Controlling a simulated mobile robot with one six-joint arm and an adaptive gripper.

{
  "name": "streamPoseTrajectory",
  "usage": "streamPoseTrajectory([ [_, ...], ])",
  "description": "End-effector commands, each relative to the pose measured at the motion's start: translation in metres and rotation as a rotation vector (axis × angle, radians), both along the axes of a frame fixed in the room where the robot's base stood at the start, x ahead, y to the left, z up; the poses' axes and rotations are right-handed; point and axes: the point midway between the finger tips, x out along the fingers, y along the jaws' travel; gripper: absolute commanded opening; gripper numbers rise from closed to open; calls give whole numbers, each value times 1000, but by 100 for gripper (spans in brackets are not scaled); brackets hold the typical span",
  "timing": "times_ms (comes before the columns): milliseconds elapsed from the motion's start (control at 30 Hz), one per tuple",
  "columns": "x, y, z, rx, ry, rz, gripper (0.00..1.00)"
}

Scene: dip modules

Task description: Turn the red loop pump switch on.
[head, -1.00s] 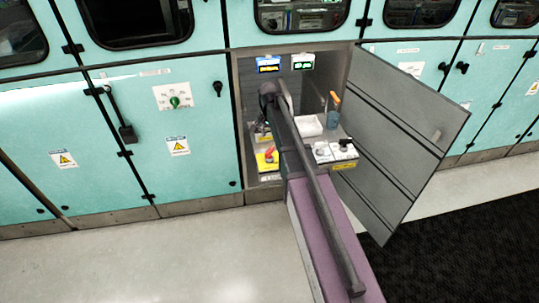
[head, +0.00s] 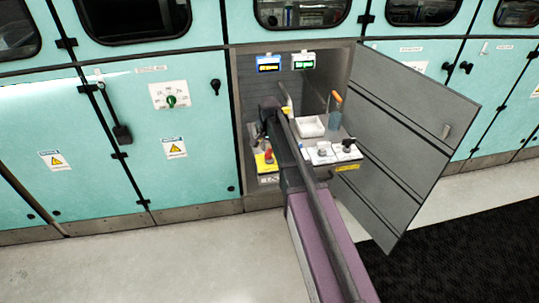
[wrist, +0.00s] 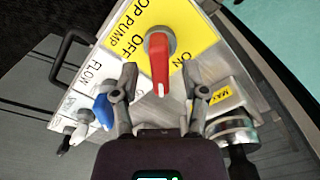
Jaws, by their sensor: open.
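The red switch handle (wrist: 158,62) sits on a yellow plate (wrist: 185,30) marked "OP PUMP", OFF and ON, the first word partly cut off. Its free end points towards my gripper; I cannot tell which mark it is set to. My gripper (wrist: 166,82) is open, with one finger on each side of the handle's free end. No finger visibly touches it. In the head view the red handle (head: 269,157) and yellow plate (head: 261,165) show low inside the open cabinet, left of my arm. My fingers are not clear there.
A blue-handled switch (wrist: 103,111) by a FLOW label lies left of my gripper. A metal cylinder (wrist: 232,128) lies to its right. The cabinet door (head: 415,140) stands open on the right.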

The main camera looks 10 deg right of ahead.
Motion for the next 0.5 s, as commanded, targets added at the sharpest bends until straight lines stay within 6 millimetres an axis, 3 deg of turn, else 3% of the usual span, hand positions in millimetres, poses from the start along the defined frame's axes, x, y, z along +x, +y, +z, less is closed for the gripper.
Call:
streamPoseTrajectory([
  [500,0,0,-9,0,0,0,57],
])
